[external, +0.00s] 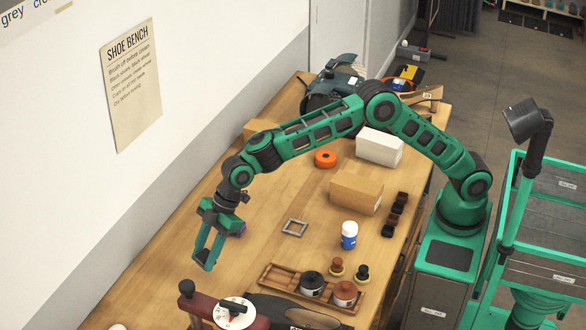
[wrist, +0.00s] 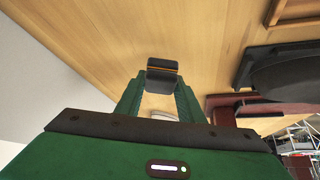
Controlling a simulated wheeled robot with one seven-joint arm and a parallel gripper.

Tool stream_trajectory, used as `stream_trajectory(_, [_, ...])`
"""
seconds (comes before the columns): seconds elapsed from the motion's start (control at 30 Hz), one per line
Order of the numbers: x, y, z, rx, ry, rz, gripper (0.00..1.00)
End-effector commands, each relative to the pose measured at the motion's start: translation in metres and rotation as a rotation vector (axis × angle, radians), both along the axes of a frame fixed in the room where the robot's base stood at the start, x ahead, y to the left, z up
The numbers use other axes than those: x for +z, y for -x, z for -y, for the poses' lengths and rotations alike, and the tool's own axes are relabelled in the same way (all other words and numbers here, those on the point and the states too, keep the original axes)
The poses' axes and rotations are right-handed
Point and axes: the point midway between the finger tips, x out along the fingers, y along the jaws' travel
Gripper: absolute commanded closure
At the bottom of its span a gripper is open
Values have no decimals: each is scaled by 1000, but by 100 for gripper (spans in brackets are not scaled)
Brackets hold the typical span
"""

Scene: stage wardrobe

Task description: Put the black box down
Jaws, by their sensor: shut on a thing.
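My gripper (wrist: 160,90) is shut on a small black box (wrist: 162,68) with a thin orange band, which sits between the tips of its green fingers in the wrist view. In the external view my gripper (external: 208,255) points down over the left side of the wooden bench (external: 175,270). The box cannot be made out there, hidden by the fingers. I cannot tell whether the box touches the bench top.
A grey square frame (external: 295,227) and a blue-white bottle (external: 349,236) stand to the right. A wooden tray (external: 282,283) with round tins and a dark red stand (external: 200,305) are nearer the front. Cartons and an orange roll (external: 325,159) are farther back.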

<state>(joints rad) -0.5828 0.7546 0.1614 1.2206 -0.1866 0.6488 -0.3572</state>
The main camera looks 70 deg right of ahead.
Motion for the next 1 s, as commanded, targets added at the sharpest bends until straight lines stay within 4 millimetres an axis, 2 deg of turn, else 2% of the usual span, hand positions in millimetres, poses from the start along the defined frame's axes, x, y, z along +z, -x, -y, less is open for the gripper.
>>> stream_trajectory(0.33, [-38, 0, 0, -1, 1, -1, 87])
stream_trajectory(0.8, [-45, 0, 0, -1, 0, 0, 87])
stream_trajectory(0.83, [-45, 0, 0, -1, 0, 0, 61])
stream_trajectory(0.9, [-45, 0, 0, -1, 1, -1, 47])
stream_trajectory(1.0, [-46, 2, -1, 2, 1, -3, 47])
